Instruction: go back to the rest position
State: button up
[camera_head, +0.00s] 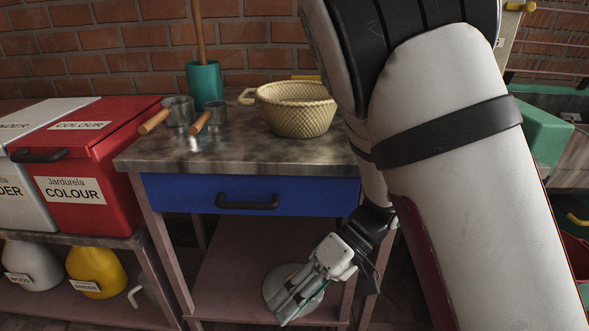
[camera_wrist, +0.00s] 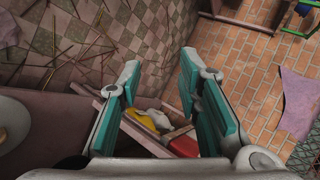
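My gripper (camera_head: 298,290) hangs low in front of the workbench, below the blue drawer, in the head view. In the wrist view my gripper (camera_wrist: 160,100) shows two teal-padded fingers standing well apart with nothing between them. My arm crosses the right side of the head view and hides part of the bench and what stands behind it.
The workbench (camera_head: 250,155) holds a woven basket (camera_head: 297,117), two metal scoops with wooden handles and a teal cup (camera_head: 205,84). Its blue drawer (camera_head: 175,192) is shut. A round metal object (camera_head: 272,288) sits behind my gripper. A red bin (camera_head: 105,150) stands left.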

jog(key=s+d+r+m+h, duration=0.2)
jog(key=s+d+r, duration=0.4)
jog(key=s+r, duration=0.5)
jog(key=s+d+r+m+t+h, duration=0.2)
jog(key=s+d+m+t+h, duration=0.15)
jog(key=d, duration=0.35)
jog(key=s+d+r+m+t+h, duration=0.2)
jog(key=s+d+h, duration=0.2)
jog(key=d, duration=0.2)
notch_tip(320, 180, up, 37)
jog(key=t+p, duration=0.4)
jog(key=p, duration=3.1)
jog(key=shift+d, duration=0.25)
